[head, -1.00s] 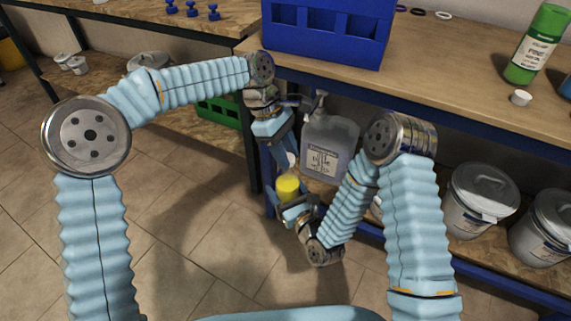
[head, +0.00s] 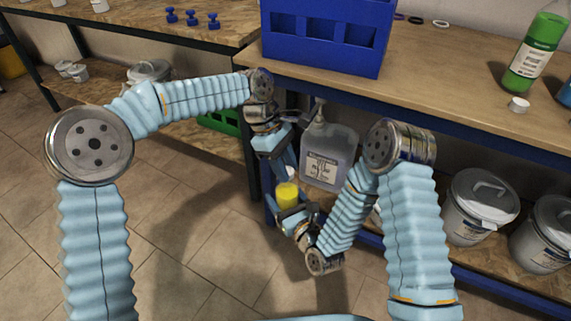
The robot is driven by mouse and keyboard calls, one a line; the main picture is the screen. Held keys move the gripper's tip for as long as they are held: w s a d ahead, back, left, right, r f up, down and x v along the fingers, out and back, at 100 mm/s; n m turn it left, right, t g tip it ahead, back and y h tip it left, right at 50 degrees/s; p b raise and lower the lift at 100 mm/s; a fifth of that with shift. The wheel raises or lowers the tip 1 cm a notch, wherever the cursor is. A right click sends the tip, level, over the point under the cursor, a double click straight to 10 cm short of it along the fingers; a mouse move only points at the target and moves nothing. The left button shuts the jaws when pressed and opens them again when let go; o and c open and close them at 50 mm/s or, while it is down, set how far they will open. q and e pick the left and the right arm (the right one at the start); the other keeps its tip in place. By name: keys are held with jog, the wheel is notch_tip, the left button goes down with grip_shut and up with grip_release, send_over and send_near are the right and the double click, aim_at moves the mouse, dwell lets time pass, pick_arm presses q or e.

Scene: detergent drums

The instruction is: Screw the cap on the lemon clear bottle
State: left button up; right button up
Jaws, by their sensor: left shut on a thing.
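A small yellow object (head: 287,194), which looks like the lemon clear bottle seen largely from above, is held low in front of the workbench. My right gripper (head: 292,210) is around it from below and looks shut on it; its label is not visible. My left gripper (head: 284,172) reaches down from above and is shut on a small white thing (head: 291,173), likely the cap, just above the yellow bottle. The fingers hide most of it. I cannot tell whether cap and bottle touch.
A clear jug (head: 328,155) stands right behind the grippers. The workbench (head: 440,85) overhangs, with a blue crate (head: 325,35), a green bottle (head: 535,52) and a loose white cap (head: 518,104) on top. Lidded drums (head: 478,205) stand on the lower shelf. The floor at left is clear.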

pick_arm(q)
jog(key=shift+f, duration=0.5)
jog(key=m, duration=0.1)
jog(key=m+y, duration=0.1)
jog(key=m, duration=0.1)
jog(key=m+g, duration=0.1)
jog(key=shift+w+d+f, duration=0.1)
jog(key=shift+d, duration=0.15)
jog(key=m+y, duration=0.1)
jog(key=m, duration=0.2)
jog(key=shift+g, duration=0.3)
jog(key=m+y, duration=0.1)
jog(key=m, duration=0.2)
jog(key=m+y, duration=0.1)
jog(key=m, duration=0.2)
jog(key=shift+y, duration=0.4)
jog(key=o, duration=1)
